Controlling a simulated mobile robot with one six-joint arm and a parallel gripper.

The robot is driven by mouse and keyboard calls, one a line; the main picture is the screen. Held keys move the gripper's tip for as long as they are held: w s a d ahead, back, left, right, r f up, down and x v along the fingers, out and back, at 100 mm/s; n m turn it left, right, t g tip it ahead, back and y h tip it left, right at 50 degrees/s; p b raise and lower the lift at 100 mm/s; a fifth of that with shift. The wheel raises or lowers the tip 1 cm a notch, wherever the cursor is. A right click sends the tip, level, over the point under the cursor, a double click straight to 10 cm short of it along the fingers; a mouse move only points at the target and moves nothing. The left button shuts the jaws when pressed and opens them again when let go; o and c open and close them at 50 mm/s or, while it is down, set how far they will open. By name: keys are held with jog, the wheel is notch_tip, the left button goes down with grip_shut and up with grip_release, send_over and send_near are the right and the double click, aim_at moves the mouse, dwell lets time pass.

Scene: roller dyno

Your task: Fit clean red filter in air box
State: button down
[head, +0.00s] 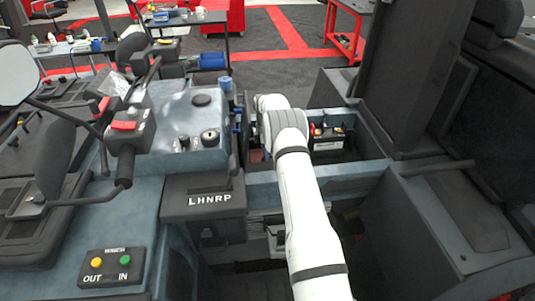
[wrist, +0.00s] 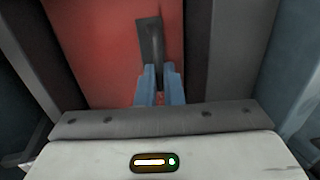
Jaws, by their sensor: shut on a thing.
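In the wrist view, my gripper (wrist: 159,80) is shut on a dark upright tab (wrist: 151,38), with a blue finger on each side. Behind the tab is a broad flat red face (wrist: 95,45), which looks like the red filter. Dark walls (wrist: 212,50) stand at its right and left, probably those of the air box. I cannot tell how deep the filter sits between them. In the head view my white arm reaches into the open bay, and my gripper and the tab are hidden behind it. A small red patch shows just left of the arm.
A battery (head: 328,137) with a red terminal cover sits in the bay right of my arm. The control console (head: 190,125) with levers and knobs stands at left. The raised dark seat panel (head: 400,75) stands at right. A button panel (head: 112,267) is at lower left.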

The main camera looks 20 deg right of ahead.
dwell(0.3)
jog(key=c, duration=1.5)
grip_release()
jog(key=p+v, duration=0.3)
jog(key=v, duration=0.5)
